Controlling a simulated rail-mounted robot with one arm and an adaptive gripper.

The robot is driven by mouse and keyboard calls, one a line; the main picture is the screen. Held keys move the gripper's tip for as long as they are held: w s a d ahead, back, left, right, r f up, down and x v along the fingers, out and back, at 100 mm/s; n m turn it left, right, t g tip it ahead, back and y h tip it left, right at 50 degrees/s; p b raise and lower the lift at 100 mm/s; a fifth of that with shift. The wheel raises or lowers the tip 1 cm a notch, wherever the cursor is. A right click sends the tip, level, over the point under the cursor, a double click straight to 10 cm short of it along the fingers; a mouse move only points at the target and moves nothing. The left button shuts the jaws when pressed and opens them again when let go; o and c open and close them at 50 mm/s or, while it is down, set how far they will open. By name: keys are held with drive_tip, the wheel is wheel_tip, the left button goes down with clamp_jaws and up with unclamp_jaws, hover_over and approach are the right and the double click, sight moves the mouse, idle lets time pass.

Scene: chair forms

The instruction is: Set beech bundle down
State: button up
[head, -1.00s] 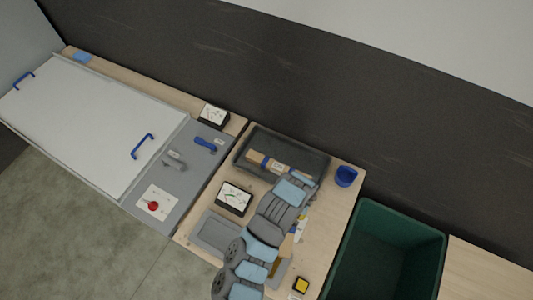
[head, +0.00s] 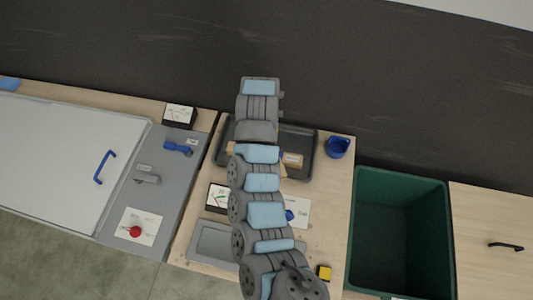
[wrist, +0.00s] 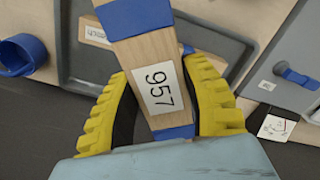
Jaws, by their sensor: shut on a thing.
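A wooden bundle (wrist: 150,55) with blue bands and a white label reading 957 is between the yellow fingers of my gripper (wrist: 158,72), which is shut on it. In the wrist view the bundle reaches over a dark grey tray (wrist: 75,62). I cannot tell how high it is above the tray. In the head view the tray (head: 314,165) lies on the wooden bench, partly hidden by my arm, which also hides my gripper and most of the bundle. A light wooden piece with a white label (head: 292,160) is in the tray; it also shows in the wrist view (wrist: 96,36).
A blue cup (head: 338,147) stands right of the tray. A dial meter (head: 218,197) and a grey flat tray (head: 212,240) are nearer on the bench. A deep green bin (head: 400,235) stands to the right. A grey panel with a red knob (head: 135,231) is on the left.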

drive_tip(key=w+b, duration=0.1)
drive_tip(key=w+r, duration=0.1)
drive_tip(key=w+n+b, duration=0.1)
drive_tip(key=shift+d+r+b, duration=0.15)
drive_tip(key=shift+d+b, duration=0.1)
drive_tip(key=shift+b, duration=0.05)
drive_tip(key=w+d+r+n+b, duration=0.3)
drive_tip(key=n+b, duration=0.2)
drive_tip(key=b, duration=0.7)
drive_tip(key=s+d+f+n+b, duration=0.5)
drive_tip(key=s+d+f+b, duration=0.3)
drive_tip(key=b, duration=0.5)
drive_tip(key=w+a+f+p, duration=0.1)
drive_tip(key=w+a+f, duration=0.1)
drive_tip(key=w, duration=0.1)
drive_tip(key=w+a+f+p, duration=0.2)
drive_tip(key=w+f, duration=0.1)
drive_tip(key=w, duration=0.1)
drive_tip(key=w+a+f+p, duration=0.1)
drive_tip(key=w+a+f, duration=0.1)
drive_tip(key=w+f, duration=0.1)
drive_tip(key=shift+w+p, duration=0.3)
drive_tip(key=shift+w, duration=0.15)
drive_tip(key=shift+w+a+f+b, duration=0.25)
drive_tip(key=shift+w+f+b, duration=0.3)
drive_tip(key=shift+f+b, duration=0.2)
